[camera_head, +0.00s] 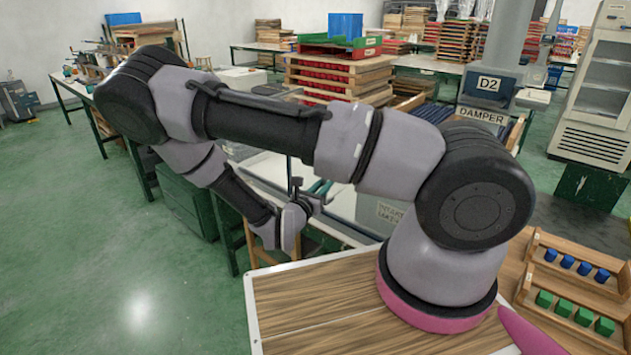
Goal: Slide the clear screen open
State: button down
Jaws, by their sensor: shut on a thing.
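My arm reaches over to the left and back down, and my gripper (306,197) is at a pale booth in the middle of the view. It is shut at a thin dark upright piece (290,172), which looks like the edge or handle of the clear screen. The screen's pane is hard to make out, and my own arm crosses in front of much of the booth. How far the screen stands open cannot be told.
A wooden board with a white rim (252,310) lies under my arm's base. A wooden rack (571,288) at the right holds blue and green blocks. Green floor (90,230) is clear at left.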

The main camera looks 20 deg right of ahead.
jog(key=shift+s+d, duration=0.3)
jog(key=shift+s, duration=0.25)
jog(key=c, duration=0.8)
grip_release()
jog(key=shift+c, duration=0.2)
jog(key=v, duration=1)
jog(key=shift+s+a, duration=0.25)
